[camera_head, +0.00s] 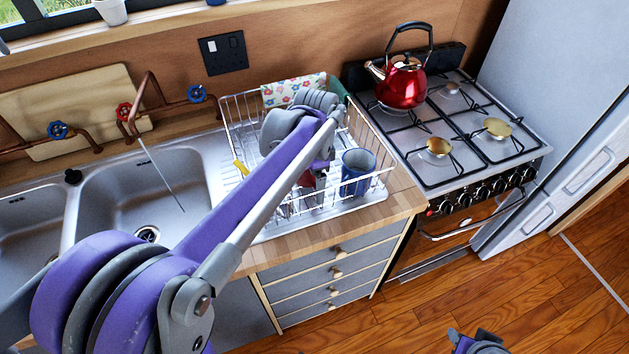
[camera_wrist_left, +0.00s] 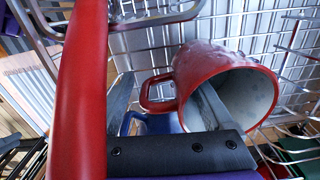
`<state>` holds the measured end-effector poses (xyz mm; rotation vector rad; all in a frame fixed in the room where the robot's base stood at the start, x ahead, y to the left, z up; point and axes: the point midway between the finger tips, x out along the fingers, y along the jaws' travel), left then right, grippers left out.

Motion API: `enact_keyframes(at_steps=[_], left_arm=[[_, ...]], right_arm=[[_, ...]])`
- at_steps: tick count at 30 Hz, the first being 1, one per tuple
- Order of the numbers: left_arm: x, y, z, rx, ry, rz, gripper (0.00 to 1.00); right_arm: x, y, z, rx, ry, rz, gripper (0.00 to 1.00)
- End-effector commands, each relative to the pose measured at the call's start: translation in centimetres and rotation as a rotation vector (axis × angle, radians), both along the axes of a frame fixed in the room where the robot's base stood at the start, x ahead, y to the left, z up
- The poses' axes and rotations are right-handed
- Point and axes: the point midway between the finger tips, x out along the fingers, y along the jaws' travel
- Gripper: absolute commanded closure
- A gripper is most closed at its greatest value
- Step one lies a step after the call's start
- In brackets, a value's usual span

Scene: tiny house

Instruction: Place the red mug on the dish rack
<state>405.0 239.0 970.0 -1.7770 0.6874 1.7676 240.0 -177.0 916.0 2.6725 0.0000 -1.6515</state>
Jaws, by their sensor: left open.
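The red mug (camera_wrist_left: 222,75) lies tipped in the wire dish rack (camera_head: 372,133), its mouth facing right in the left wrist view. A little red shows below my left wrist in the head view (camera_head: 308,180). My left gripper (camera_wrist_left: 165,98) is open around the mug's handle side. One finger reaches into the mug's mouth, and the other stands left of the handle. In the head view my left arm hides most of this gripper. Part of my right gripper (camera_head: 480,343) shows at the bottom edge; its jaws are unclear.
A blue mug (camera_head: 357,172) stands in the rack's right part. A long red object (camera_wrist_left: 82,95), unclear, is close to the left wrist camera. The sink (camera_head: 150,190) is left of the rack. The stove with a red kettle (camera_head: 402,82) is right of it.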

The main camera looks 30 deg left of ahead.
Motion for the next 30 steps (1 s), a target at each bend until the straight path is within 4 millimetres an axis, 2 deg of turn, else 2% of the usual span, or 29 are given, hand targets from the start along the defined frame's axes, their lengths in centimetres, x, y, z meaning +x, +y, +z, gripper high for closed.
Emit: enact_keyframes(at_steps=[4,7,15,21,25,30], left_arm=[[0.0,0.0,0.7,0.0,0.0,0.0,0.16],[0.0,0.0,2.0,0.0,0.0,0.0,0.16],[0.0,-0.1,7.9,0.001,-0.001,0.0,0.16],[-0.1,-0.2,11.1,0.0,0.0,0.0,0.16],[-0.1,-0.2,12.1,0.0,0.0,0.0,0.16],[-0.2,-0.2,12.4,0.0,0.0,0.0,0.16]], right_arm=[[0.1,0.0,0.3,0.0,-0.002,0.0,0.57],[0.1,0.0,0.4,0.0,-0.002,0.0,0.57],[0.3,0.0,1.1,0.0,-0.006,0.0,0.57],[0.4,0.0,1.4,0.0,-0.008,0.0,0.57],[0.4,0.0,1.4,0.0,-0.008,0.0,0.57],[0.4,0.0,1.4,0.0,-0.008,0.0,0.57]])
